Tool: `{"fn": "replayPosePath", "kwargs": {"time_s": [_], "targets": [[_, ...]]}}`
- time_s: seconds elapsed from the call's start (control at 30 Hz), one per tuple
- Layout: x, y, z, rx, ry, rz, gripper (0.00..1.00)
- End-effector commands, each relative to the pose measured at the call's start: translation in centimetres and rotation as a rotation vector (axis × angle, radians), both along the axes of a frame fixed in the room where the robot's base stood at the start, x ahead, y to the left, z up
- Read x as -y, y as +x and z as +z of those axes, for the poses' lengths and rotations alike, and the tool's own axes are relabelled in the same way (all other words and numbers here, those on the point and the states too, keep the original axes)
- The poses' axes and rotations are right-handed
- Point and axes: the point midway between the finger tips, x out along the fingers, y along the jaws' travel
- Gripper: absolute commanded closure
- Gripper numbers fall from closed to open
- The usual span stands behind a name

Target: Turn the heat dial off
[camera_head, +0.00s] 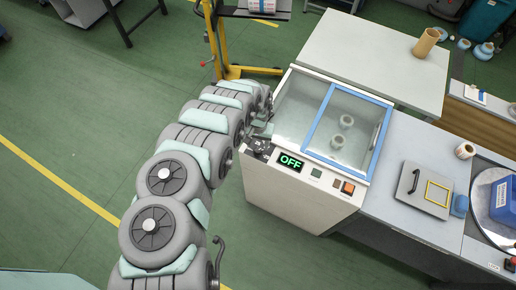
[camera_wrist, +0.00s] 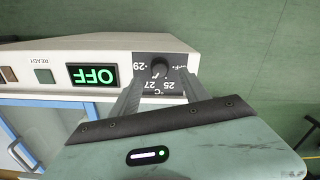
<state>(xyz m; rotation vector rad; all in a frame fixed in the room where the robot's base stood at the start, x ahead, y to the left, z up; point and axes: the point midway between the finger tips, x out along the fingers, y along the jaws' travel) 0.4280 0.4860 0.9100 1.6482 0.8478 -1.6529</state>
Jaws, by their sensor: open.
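The heat dial (camera_wrist: 159,68) is a small dark knob on a dark plate, upside down in the wrist view. Numbers such as 29, 27 and 25 and a small OFF mark ring it. I cannot tell clearly where its pointer stands. The display (camera_wrist: 92,76) beside it reads OFF in green; it also shows in the head view (camera_head: 290,162). My gripper (camera_wrist: 162,84) is open, with one finger on each side of the dial's lower part; contact is not clear. In the head view my gripper (camera_head: 260,146) is at the machine's front left corner, mostly covering the dial.
The white machine (camera_head: 300,201) has a blue-framed clear lid (camera_head: 315,120) with rolls beneath. A dark green button (camera_head: 316,174) and an orange switch (camera_head: 347,187) sit right of the display. A grey bench (camera_head: 415,140) adjoins on the right. Open green floor lies to the left.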

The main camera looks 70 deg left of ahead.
Motion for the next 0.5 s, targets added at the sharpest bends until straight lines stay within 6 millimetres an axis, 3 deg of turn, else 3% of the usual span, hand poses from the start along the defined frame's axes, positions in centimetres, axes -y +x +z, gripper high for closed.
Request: {"fn": "replayPosePath", "kwargs": {"time_s": [0.5], "targets": [[0.0, 0.2, -4.8, 0.004, 0.0, 0.0, 0.46]]}}
